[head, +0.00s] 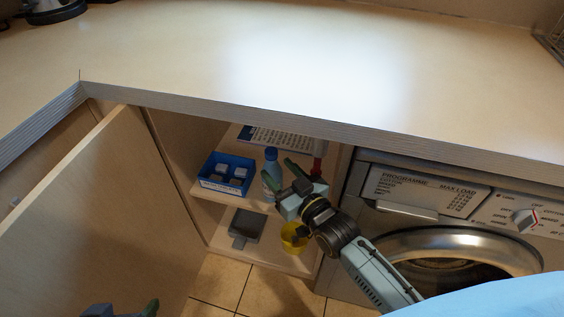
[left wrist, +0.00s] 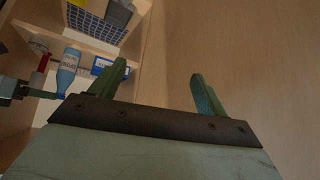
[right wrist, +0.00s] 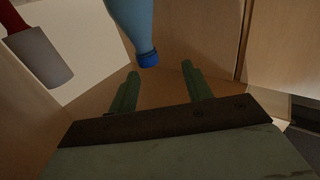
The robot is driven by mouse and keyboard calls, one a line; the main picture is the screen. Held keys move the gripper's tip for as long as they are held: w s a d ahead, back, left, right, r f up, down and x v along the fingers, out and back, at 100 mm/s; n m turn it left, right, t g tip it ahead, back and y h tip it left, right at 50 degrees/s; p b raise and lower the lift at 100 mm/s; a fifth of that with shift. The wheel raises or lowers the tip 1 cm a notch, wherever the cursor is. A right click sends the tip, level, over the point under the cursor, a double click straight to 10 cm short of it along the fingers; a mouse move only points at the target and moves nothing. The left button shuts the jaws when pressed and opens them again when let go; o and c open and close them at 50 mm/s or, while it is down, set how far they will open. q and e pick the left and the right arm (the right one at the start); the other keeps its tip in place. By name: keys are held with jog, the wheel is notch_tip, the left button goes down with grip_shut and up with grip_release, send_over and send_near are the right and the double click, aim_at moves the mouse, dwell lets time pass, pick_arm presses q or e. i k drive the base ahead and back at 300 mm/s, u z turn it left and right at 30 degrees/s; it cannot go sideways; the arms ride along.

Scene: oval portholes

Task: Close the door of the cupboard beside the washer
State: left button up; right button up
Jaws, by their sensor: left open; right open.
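The cupboard door (head: 90,205) is a pale wood panel standing wide open at the left in the head view. It fills the right of the left wrist view (left wrist: 260,70). The open cupboard (head: 175,150) lies between the door and the washer (head: 430,225). My left gripper (head: 125,308) is open at the bottom edge of the head view, on the cupboard-facing side of the door; contact cannot be told. My right gripper (head: 282,175) is open and empty at the cupboard opening, its fingers near a blue bottle (head: 272,168) on the shelf.
A blue tray (head: 226,173) with several small blocks stands on the shelf. A red-handled item (head: 318,155) stands at the shelf's right. A grey flat item (head: 246,227) and a yellow cup (head: 292,238) are on the cupboard floor. The countertop (head: 300,60) overhangs the cupboard.

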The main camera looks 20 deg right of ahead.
aim_at(110, 223)
jog(key=z, duration=0.05)
jog(key=k, duration=0.9)
jog(key=u, duration=0.85)
jog(key=i, duration=0.45)
jog(key=z, duration=1.45)
